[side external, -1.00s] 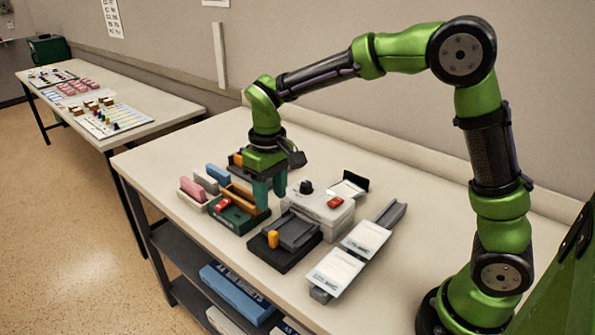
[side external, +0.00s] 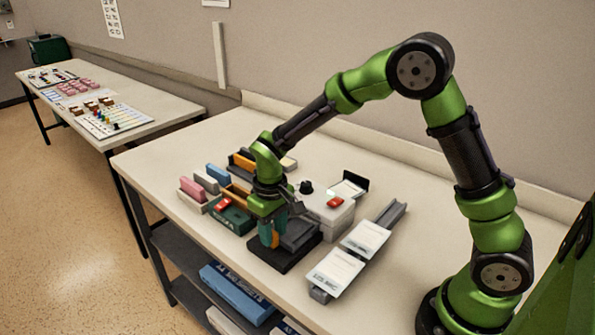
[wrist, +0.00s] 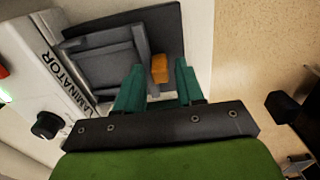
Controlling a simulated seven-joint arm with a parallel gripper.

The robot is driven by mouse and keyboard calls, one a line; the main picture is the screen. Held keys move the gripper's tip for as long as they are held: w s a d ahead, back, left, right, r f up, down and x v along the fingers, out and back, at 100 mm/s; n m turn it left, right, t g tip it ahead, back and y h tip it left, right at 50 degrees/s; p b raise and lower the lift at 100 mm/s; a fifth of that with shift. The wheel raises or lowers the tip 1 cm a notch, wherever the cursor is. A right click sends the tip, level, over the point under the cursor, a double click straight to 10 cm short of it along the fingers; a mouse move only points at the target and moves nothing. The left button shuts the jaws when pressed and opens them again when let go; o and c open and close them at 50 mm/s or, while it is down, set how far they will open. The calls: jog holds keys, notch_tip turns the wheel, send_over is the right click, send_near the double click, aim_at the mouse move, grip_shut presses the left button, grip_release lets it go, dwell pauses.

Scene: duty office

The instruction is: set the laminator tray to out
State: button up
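The laminator is a white box (side external: 328,217) with a dark knob (side external: 306,187) and a red switch (side external: 335,202). Its name shows along its edge in the wrist view (wrist: 30,52). The grey tray (wrist: 100,62) lies in front of it on a dark base (side external: 285,262), with an upright orange tab (wrist: 160,69) at its side. My gripper (wrist: 158,80) is over the tray's near left side in the side view. Its green fingers are apart, with the orange tab between their tips. I cannot tell whether either finger touches the tab.
A green box with a red item (side external: 223,204) stands close to the left of my gripper. Pink (side external: 192,189) and blue (side external: 218,173) blocks sit behind it. White cards (side external: 365,238) lie on a grey rail to the right. The table's front is clear.

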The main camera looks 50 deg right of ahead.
grip_shut()
jog(key=shift+a, duration=2.2)
jog(key=shift+o, duration=0.6)
grip_release()
jog(key=shift+o, duration=0.4)
jog(key=shift+d, duration=0.1)
notch_tip(320, 180, up, 17)
